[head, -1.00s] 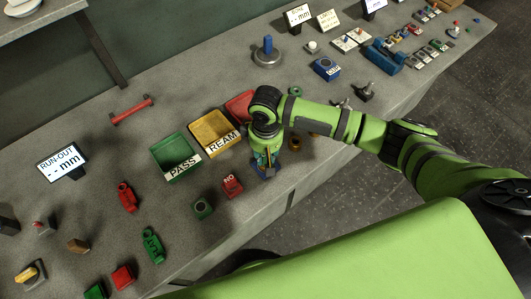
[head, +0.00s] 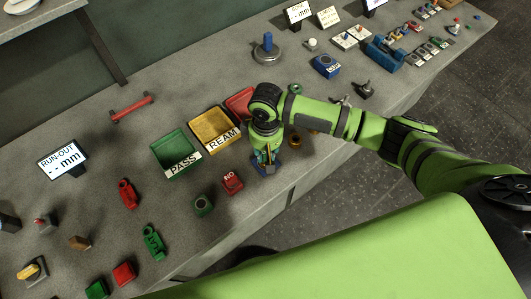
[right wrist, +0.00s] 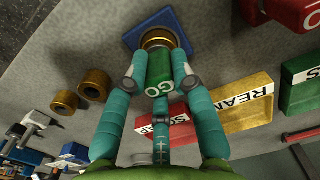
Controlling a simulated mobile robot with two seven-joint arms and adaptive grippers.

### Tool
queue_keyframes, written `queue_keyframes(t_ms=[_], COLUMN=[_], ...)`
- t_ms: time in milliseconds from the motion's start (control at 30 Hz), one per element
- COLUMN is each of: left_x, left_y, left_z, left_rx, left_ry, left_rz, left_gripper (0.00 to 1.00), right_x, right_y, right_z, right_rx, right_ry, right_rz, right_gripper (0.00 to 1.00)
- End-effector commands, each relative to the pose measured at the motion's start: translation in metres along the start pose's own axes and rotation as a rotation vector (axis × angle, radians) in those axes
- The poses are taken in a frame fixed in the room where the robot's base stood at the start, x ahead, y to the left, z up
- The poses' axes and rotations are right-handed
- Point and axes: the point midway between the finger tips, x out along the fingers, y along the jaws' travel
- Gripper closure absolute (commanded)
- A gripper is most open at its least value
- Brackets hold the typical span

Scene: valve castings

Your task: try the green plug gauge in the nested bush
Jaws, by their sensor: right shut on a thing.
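My right gripper (right wrist: 166,82) is shut on the green plug gauge (right wrist: 165,78), whose green body is marked GO. In the right wrist view the gauge's far end is at the brass bush (right wrist: 153,37), which sits in a blue nest block (right wrist: 131,41). I cannot tell whether the gauge's tip is inside the bore or just above it. In the head view my right gripper (head: 266,156) is over the blue nest (head: 278,170) near the bench's front edge; the gauge is mostly hidden there. My left gripper is not in view.
Two loose brass bushes (right wrist: 95,84) (right wrist: 64,102) lie beside the nest. A green PASS tray (head: 169,147), a yellow REAM tray (head: 208,124) and a red tray (head: 238,101) stand behind. A RUN-OUT display (head: 62,160) stands farther left.

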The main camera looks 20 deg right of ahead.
Motion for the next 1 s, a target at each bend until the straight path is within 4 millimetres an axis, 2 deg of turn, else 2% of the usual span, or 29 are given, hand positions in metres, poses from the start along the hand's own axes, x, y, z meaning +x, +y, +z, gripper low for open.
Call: queue_keyframes(t_ms=[567,1000], left_x=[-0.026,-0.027], left_y=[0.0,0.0], left_z=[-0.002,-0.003], left_rx=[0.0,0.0], left_ry=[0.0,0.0], left_rz=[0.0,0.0], left_gripper=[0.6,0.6], right_x=[-0.022,-0.038], right_y=[0.0,0.0], right_z=[-0.001,-0.002], right_rx=[0.0,0.001], right_ry=[0.003,0.005], right_rz=[0.0,0.0], right_gripper=[1.0,1.0])
